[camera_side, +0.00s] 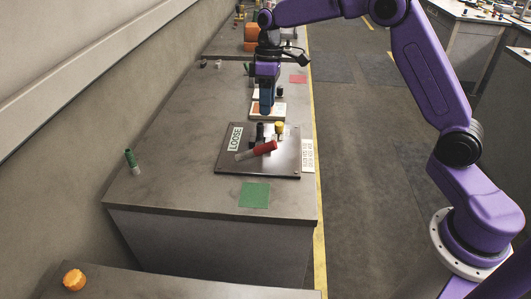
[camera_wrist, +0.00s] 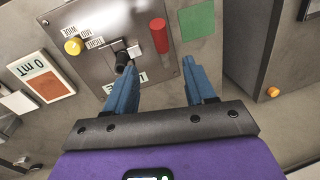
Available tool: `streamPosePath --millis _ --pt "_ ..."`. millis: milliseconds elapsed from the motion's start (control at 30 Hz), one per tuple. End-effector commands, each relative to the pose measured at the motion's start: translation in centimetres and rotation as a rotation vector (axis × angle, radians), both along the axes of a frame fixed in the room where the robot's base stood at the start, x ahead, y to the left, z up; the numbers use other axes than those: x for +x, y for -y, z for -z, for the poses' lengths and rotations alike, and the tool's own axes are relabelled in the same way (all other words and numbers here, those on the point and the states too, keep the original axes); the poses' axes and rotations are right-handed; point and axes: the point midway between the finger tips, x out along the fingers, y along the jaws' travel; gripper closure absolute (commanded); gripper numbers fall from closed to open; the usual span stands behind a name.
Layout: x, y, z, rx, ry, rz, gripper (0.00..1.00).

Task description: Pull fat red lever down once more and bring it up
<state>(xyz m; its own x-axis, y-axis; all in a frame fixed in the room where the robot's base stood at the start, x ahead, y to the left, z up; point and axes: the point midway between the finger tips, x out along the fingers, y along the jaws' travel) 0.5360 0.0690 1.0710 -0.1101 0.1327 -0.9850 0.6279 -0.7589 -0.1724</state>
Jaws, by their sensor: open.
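In the wrist view the red lever (camera_wrist: 159,36) is at the top centre, beyond the fingertips. My gripper (camera_side: 266,110) has blue fingers and hangs behind the panel in the side view, apart from the lever. In the wrist view my gripper (camera_wrist: 160,68) is open, with nothing held between the fingers. The left finger overlaps the panel's edge there.
A black handle (camera_side: 259,132) and a yellow knob (camera_side: 279,128) stand on the panel close to the lever. A white-and-orange card (camera_wrist: 42,80) lies beside the panel. A green square (camera_side: 254,195) lies in front. The bench between is bare.

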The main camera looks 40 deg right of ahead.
Motion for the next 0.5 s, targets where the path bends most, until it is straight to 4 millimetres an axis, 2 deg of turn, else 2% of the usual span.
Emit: streamPosePath --millis 500 --pt "-1.2 -1.2 9.5 -0.002 -0.005 0.0 0.45"
